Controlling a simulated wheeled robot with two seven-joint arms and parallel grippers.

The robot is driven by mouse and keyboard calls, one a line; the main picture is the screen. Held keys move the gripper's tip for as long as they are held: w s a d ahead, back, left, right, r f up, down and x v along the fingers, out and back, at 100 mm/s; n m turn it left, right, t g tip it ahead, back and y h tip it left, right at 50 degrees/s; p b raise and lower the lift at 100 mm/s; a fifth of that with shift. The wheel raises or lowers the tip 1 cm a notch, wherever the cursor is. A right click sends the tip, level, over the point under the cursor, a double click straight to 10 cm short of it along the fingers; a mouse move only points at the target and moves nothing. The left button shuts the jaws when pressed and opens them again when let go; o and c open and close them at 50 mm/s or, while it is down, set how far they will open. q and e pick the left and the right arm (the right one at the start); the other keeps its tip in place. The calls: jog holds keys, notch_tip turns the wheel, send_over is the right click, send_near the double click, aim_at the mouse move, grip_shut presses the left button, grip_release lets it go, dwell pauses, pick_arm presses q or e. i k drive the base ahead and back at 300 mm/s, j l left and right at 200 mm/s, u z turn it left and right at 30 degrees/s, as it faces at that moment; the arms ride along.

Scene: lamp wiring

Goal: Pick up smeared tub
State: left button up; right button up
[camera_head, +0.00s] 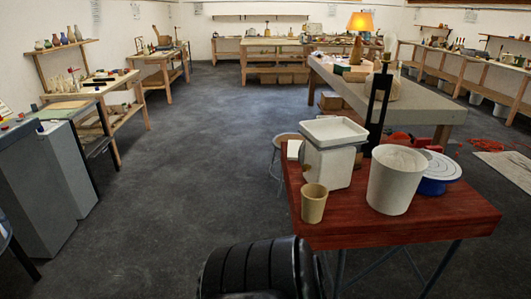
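A pale grey-white tub (397,181), wide at the top and open, stands upright on the red wooden table (455,207) at the lower right. Its inside looks streaked, though fine marks are too small to tell. Left of it on the same table is a white square-topped container (329,158). A small tan cup (314,203) stands near the table's left edge. Neither of my grippers can be made out in the head view, and nothing is seen holding the tub.
A blue round stand with a pale top (440,167) sits close to the tub's right. A tall black upright object (377,110) rises behind the tub. A black ridged object (255,267) fills the bottom middle. The dark floor (190,160) to the left is clear.

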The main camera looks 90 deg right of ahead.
aim_at(314, 195)
jog(key=z, duration=3.15)
jog(key=k+u, duration=0.1)
jog(key=u, duration=3.25)
jog(key=z, duration=3.35)
